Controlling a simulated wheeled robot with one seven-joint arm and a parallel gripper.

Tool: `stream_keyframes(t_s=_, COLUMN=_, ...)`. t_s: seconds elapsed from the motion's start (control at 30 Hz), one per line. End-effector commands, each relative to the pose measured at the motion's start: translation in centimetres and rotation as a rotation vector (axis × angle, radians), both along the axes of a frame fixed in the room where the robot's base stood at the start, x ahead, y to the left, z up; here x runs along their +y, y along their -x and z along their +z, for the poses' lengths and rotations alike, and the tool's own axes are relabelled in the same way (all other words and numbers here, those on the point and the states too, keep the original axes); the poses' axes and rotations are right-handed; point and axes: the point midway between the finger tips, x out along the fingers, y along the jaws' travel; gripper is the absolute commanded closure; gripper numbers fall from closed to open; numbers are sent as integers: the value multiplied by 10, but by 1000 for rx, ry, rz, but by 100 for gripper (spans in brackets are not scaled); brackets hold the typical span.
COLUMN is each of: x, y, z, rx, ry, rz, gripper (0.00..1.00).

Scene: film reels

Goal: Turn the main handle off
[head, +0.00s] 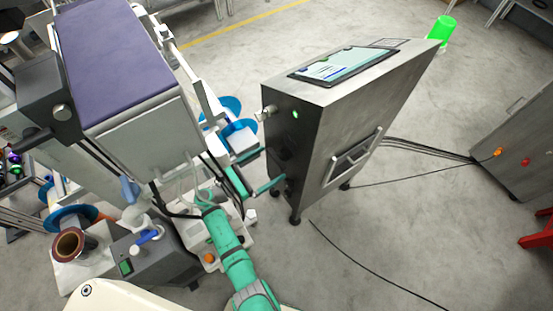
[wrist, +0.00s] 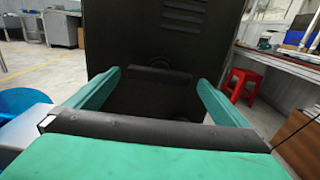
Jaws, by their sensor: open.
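The dark side panel of the metal control cabinet (head: 345,125) faces my gripper (head: 273,165). In the wrist view, a dark horizontal bar handle (wrist: 158,74) with a rounded part behind it sits on that panel (wrist: 155,30). It appears between the open teal fingers of my gripper (wrist: 158,82), which point toward the panel. I cannot tell whether the fingers reach around the bar. My gripper is open and holds nothing. In the head view, the bar is too dark to make out clearly.
The large machine with a purple top (head: 115,65) and blue reels (head: 230,105) stands close on the left. A green light (head: 295,114) glows on the cabinet. Cables (head: 415,180) cross the floor. A red stool (wrist: 243,82) stands at right in the wrist view.

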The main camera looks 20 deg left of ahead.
Motion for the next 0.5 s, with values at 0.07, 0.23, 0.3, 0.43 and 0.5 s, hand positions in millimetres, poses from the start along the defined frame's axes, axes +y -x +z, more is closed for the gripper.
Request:
stream_keyframes(t_s=0.07, x=-9, y=-10, z=0, rx=0, ry=0, rz=-2, gripper=0)
stream_keyframes(t_s=0.23, x=-21, y=-26, z=0, rx=-1, ry=0, rz=-2, gripper=0)
stream_keyframes(t_s=0.3, x=-24, y=-30, z=0, rx=-1, ry=-1, rz=-1, gripper=0)
stream_keyframes(t_s=0.43, x=-27, y=-33, z=0, rx=-1, ry=-1, rz=-1, gripper=0)
stream_keyframes(t_s=0.5, x=-28, y=-34, z=0, rx=-1, ry=-1, rz=-2, gripper=0)
